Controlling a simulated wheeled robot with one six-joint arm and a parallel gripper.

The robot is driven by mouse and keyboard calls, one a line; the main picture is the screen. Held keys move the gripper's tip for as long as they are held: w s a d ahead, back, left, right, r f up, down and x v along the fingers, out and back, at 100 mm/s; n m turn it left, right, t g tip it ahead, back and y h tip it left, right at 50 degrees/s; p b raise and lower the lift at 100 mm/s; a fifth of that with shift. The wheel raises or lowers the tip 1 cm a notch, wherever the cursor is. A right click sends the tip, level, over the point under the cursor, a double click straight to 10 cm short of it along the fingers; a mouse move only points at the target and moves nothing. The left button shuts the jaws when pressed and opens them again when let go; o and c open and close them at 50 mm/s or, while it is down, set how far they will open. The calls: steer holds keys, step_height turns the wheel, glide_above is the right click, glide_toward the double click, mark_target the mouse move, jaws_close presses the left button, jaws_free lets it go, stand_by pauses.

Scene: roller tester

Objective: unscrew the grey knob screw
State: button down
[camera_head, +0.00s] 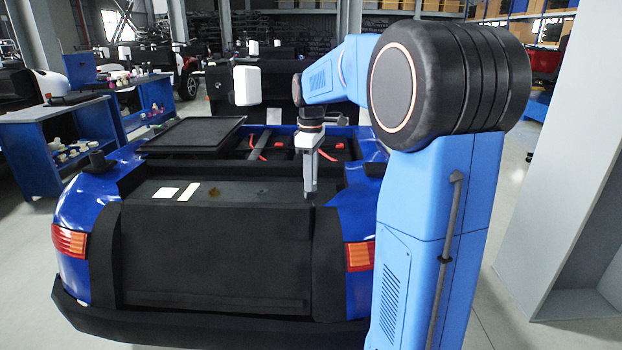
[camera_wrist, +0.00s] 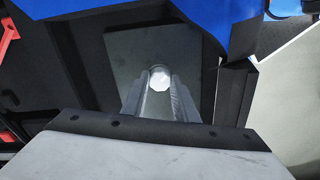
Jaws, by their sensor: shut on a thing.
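The grey knob screw (camera_wrist: 160,78) shows as a small, bright, many-sided head in the wrist view, between the fingertips. My gripper (camera_wrist: 160,88) is shut on it, with one finger on each side. In the head view my gripper (camera_head: 310,191) points straight down at the right part of the dark rear deck of the blue car (camera_head: 347,222). The screw is too small or hidden to make out there. The wrist view shows a flat dark grey plate (camera_wrist: 133,57) around and beyond the screw.
A black panel (camera_head: 192,135) lies left of my gripper on the car. Red parts (camera_head: 277,116) show in the open bay behind. A white card (camera_head: 165,192) lies on the deck. A blue workbench (camera_head: 40,150) stands at the left, and a grey pillar (camera_head: 560,150) at the right.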

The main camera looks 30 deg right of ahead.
steer(key=n, duration=0.4)
steer(key=shift+n, duration=0.9)
steer(key=shift+n, duration=1)
steer(key=c, duration=1)
jaws_free()
steer(key=shift+r, duration=0.15)
